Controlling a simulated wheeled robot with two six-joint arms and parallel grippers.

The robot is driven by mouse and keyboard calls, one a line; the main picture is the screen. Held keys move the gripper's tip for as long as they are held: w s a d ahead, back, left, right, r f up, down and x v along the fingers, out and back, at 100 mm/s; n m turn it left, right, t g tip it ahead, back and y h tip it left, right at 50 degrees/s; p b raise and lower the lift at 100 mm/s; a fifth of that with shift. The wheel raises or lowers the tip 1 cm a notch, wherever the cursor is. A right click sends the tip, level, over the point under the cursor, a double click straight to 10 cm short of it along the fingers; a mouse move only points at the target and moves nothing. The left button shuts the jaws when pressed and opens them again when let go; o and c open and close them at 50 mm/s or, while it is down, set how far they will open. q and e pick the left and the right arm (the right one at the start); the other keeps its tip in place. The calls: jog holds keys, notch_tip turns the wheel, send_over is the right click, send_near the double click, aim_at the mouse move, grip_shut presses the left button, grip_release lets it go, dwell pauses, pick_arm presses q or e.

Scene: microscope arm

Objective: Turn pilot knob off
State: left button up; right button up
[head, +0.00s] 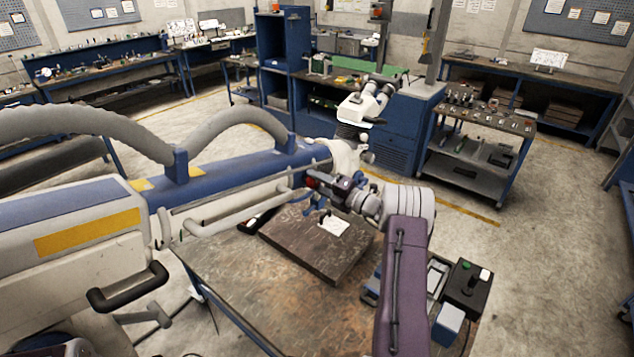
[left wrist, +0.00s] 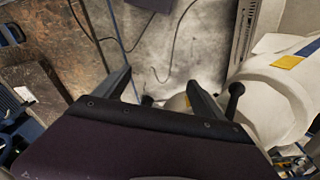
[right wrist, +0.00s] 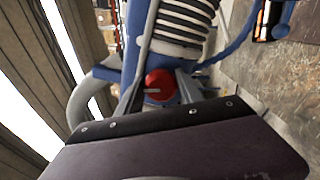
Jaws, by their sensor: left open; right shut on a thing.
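A red round knob (right wrist: 158,82) with a pale pin shows in the right wrist view, on the blue metal arm of a large machine. In the head view a bit of red (head: 311,182) shows at the same place, mostly hidden by my gripper. My right gripper (head: 318,187) is at the end of the blue arm, with its fingers shut on the red knob, one on each side. My left gripper (left wrist: 158,86) is open and empty in the left wrist view, over the floor beside the white machine body (left wrist: 275,95).
The blue machine arm (head: 235,172) with thick grey hoses spans the left above a worn worktable (head: 235,275). A dark metal plate (head: 305,245) with a white paper lies on it. A white microscope head (head: 365,103) stands beyond my right gripper. A control box (head: 467,288) sits at the table's right.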

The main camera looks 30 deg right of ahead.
jog(key=o, duration=1.4)
jog(key=b+v, duration=0.3)
jog(key=v, duration=0.6)
jog(key=shift+a+b, duration=0.1)
jog(key=shift+b, duration=0.3)
jog(key=shift+f, duration=0.1)
